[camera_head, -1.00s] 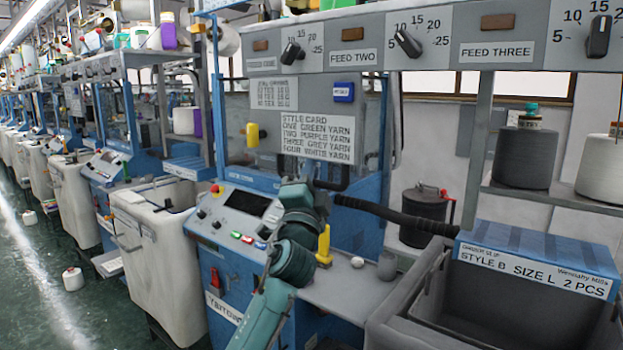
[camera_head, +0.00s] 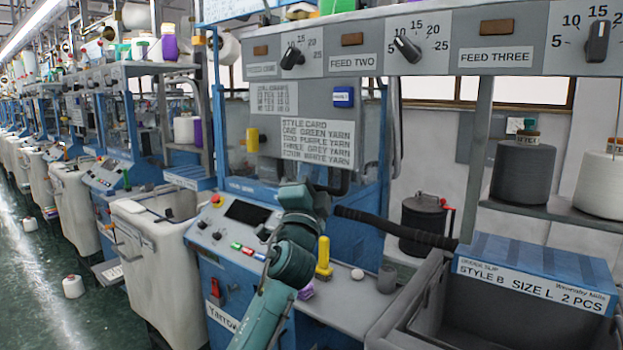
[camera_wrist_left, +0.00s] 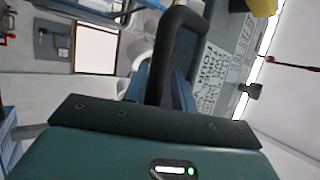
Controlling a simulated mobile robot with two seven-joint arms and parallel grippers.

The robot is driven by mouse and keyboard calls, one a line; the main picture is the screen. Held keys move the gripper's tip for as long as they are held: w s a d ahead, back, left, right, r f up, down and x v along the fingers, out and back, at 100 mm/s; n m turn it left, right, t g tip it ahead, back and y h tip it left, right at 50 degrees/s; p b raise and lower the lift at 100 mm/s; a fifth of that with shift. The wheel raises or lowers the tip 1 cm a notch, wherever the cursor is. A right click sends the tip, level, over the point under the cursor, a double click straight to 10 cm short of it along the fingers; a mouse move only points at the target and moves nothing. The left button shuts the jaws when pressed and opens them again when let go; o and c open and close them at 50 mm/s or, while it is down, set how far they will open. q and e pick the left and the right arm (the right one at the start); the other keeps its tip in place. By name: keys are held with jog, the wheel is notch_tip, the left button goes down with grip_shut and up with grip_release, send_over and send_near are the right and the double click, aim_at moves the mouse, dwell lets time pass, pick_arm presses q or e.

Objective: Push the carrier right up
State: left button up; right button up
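I cannot tell for sure which part is the carrier. A black bar handle (camera_head: 336,186) sticks out on the front of the blue knitting machine, below the style card (camera_head: 317,142). A yellow knob (camera_head: 252,139) is on the machine panel to its left. My left gripper (camera_head: 318,192) is at the handle's left end; its fingers are hidden. In the left wrist view the black handle (camera_wrist_left: 175,50) rises close in front of the dark palm plate, and a yellow block (camera_wrist_left: 262,7) shows at the top edge. Whether the fingers touch the handle cannot be seen. My right gripper is out of view.
A yellow-handled tool (camera_head: 324,258), a small white disc (camera_head: 357,274) and a grey cup (camera_head: 387,278) stand on the ledge below. A control panel (camera_head: 234,226) is left of my arm.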

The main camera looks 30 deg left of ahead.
pick_arm(q)
jog(key=shift+o, duration=0.7)
jog(key=shift+f, duration=0.1)
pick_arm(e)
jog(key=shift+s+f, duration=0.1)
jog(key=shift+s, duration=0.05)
pick_arm(q)
jog(key=b+v, duration=0.4)
jog(key=v, duration=0.9)
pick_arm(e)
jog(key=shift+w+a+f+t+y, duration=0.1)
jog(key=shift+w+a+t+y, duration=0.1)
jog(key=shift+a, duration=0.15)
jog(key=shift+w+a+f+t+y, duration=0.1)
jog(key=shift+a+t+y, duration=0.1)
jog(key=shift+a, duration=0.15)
pick_arm(q)
jog(key=shift+f, duration=0.2)
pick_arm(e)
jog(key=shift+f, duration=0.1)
